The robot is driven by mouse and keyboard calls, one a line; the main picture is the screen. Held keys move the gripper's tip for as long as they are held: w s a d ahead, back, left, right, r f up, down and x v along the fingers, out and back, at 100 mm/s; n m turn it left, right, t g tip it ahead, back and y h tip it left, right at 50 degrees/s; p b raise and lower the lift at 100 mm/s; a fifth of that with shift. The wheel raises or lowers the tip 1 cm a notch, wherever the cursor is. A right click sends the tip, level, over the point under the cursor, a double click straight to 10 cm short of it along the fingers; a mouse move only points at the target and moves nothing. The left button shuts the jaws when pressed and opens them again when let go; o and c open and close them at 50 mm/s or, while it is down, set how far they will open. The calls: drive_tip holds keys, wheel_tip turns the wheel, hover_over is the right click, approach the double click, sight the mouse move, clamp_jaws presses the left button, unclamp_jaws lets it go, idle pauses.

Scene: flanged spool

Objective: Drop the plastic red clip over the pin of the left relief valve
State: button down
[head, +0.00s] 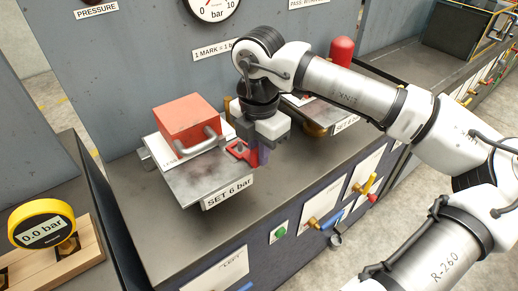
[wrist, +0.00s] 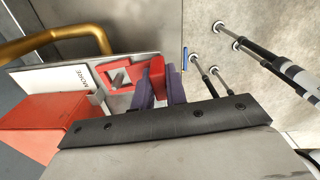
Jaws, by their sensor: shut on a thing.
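My gripper (head: 263,155) points down at the right side of the left valve's stand. In the wrist view its purple fingers (wrist: 159,88) are shut on the upright tab of the red clip (wrist: 124,77). The clip's flat open frame reaches out left of the fingers. It also shows in the head view (head: 239,151), beside the metal plate labelled SET 6 bar (head: 212,181). A grey piece shows inside the clip's opening in the wrist view. I cannot tell whether it is the pin, or whether the clip is around it.
A red block (head: 188,121) with a grey handle sits on the left plate, close to my gripper. A second labelled plate (head: 318,112) and a red dome (head: 342,50) stand to the right. In the wrist view a brass pipe (wrist: 60,40) and rods (wrist: 262,59) flank the clip.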

drive_tip(key=c, duration=1.3)
unclamp_jaws()
drive_tip(key=shift+c, duration=0.2)
wheel_tip(320, 180, up, 14)
drive_tip(key=b, duration=0.2)
drive_tip(key=shift+f, duration=0.1)
